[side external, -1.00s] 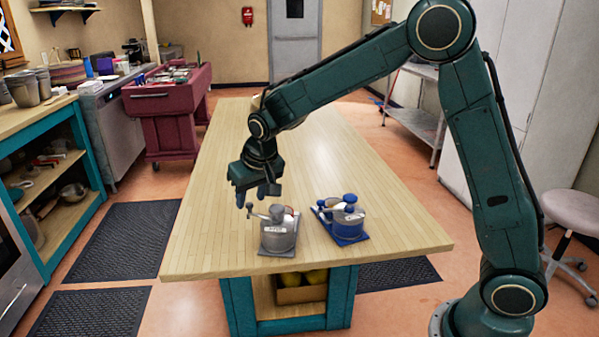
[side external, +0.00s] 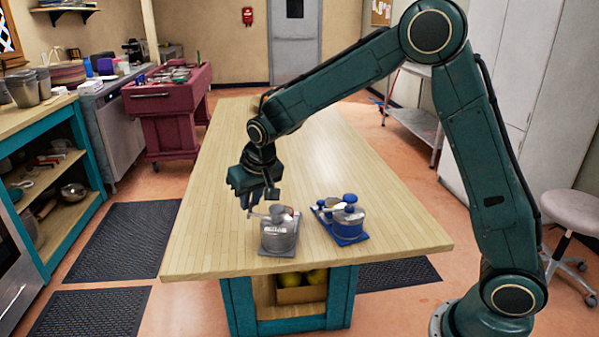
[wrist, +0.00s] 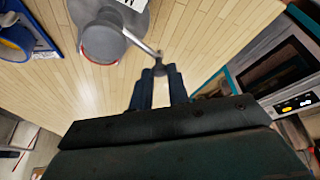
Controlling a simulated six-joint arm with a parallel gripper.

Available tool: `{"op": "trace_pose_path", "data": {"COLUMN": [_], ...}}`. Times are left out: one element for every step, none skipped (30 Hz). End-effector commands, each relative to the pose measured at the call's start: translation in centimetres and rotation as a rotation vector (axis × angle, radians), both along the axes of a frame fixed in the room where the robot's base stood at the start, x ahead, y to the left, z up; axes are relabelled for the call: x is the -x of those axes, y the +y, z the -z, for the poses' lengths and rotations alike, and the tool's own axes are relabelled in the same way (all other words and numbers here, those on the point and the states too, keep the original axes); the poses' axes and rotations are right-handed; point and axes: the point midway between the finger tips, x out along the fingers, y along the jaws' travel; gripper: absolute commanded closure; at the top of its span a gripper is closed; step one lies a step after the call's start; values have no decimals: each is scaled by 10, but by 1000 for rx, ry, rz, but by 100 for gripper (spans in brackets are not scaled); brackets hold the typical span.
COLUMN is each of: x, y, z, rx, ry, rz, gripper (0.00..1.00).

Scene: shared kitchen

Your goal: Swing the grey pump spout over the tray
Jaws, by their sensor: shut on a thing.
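The grey pump (side external: 279,236) stands upright on a grey square base near the front end of the wooden table; it also shows at the top of the wrist view (wrist: 98,30). Its thin spout (wrist: 140,45) sticks out sideways from the top, to the left in the side view. My gripper (side external: 247,205) is at the spout's outer end. In the wrist view the fingertips (wrist: 160,74) are shut on the knobbed tip of the spout. The fingers partly hide that tip. I cannot tell a separate tray from the grey base plate (side external: 265,252).
A blue pump (side external: 349,222) on a blue base stands close to the right of the grey one. The wooden table (side external: 215,225) is bare to the left and behind. A box of yellow items (side external: 300,292) sits on the shelf below.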

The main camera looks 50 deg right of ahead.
Motion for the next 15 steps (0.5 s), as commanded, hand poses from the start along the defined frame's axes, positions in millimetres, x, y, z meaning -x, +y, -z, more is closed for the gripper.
{"op": "trace_pose_path", "data": {"x": [0, 0, 0, -1, -1, -1, -1, -2, -2, -2, -2, -2, -3, -3, -4], "y": [0, -1, -1, -1, -2, -2, -3, -4, -5, -6, -6, -8, -9, -10, -12], "z": [0, 0, 0, 0, 0, 0, 0, 0, 0, 0, 0, 0, 0, 0, 0], "rx": [0, 0, 1, 0, 0, 1, 0, 0, 0, 1, 1, 1, 1, 0, 0], "ry": [0, 0, 0, 0, -1, -1, -1, -1, -1, -1, 0, 1, 1, 1, 0], "rz": [5, 10, 17, 24, 31, 43, 53, 65, 83, 98, 115, 138, 159, 179, 208], "gripper": [100, 100, 100, 100, 100, 100, 100, 100, 100, 100, 100, 100, 100, 100, 100]}}
